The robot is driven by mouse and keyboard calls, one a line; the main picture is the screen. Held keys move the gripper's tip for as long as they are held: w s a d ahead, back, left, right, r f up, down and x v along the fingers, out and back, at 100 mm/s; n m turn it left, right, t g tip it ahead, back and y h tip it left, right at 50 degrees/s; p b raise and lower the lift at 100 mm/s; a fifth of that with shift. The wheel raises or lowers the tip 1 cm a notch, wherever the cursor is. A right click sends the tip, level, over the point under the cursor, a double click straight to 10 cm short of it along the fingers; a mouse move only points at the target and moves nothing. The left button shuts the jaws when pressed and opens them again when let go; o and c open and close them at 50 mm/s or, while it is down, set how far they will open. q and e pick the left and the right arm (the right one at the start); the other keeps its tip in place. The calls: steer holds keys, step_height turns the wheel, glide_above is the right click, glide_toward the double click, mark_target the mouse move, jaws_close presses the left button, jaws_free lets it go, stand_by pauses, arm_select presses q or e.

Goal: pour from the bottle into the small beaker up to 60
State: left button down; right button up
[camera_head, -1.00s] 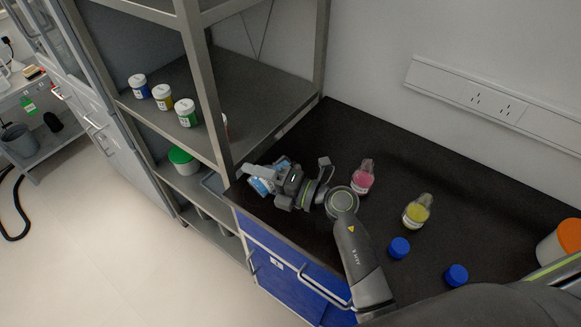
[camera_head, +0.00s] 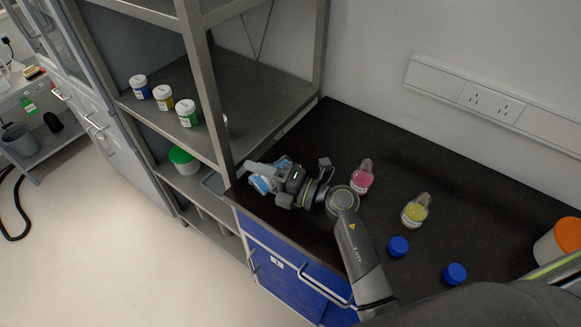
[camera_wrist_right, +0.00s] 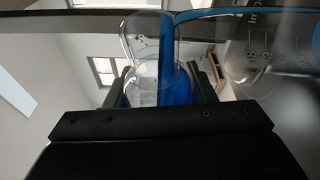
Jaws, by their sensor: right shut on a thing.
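My right gripper (camera_head: 262,173) is over the left end of the dark counter, by the shelf post. In the right wrist view its jaws are shut on a clear glass bottle (camera_wrist_right: 146,62) with blue in its right part. A larger clear vessel with printed marks, apparently the small beaker (camera_wrist_right: 268,62), is close on the right in that view. It overlaps the bottle's side of the picture, and I cannot tell whether they touch. In the head view, the gripper partly covers the blue glassware (camera_head: 264,185). The liquid level in the beaker cannot be read. My left gripper is not in view.
A pink flask (camera_head: 362,181) and a yellow flask (camera_head: 414,212) stand right of my right wrist. Two blue caps (camera_head: 398,247) (camera_head: 455,274) lie in front. An orange-lidded tub (camera_head: 560,243) is at the far right. Lidded jars (camera_head: 187,117) stand on the shelf.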

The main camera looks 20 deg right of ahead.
steer(key=shift+r, duration=0.15)
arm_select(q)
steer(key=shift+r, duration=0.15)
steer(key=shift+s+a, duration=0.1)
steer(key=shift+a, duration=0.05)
arm_select(e)
steer(key=shift+r, duration=0.1)
arm_select(q)
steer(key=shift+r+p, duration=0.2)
steer(key=shift+p, duration=0.15)
arm_select(e)
steer(key=shift+m, duration=0.3)
steer(key=shift+r+t, duration=0.15)
steer(key=shift+t, duration=0.15)
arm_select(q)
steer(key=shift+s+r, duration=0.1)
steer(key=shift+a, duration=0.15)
arm_select(e)
steer(key=shift+r+m, duration=0.1)
steer(key=shift+m, duration=0.2)
arm_select(q)
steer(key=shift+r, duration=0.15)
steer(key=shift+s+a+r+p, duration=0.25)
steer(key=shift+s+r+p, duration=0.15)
steer(key=shift+p, duration=0.35)
arm_select(e)
steer(key=shift+w+d+r+m+y, duration=0.1)
steer(key=shift+r+m+y, duration=0.2)
steer(key=shift+r+m, duration=0.35)
stand_by(0.3)
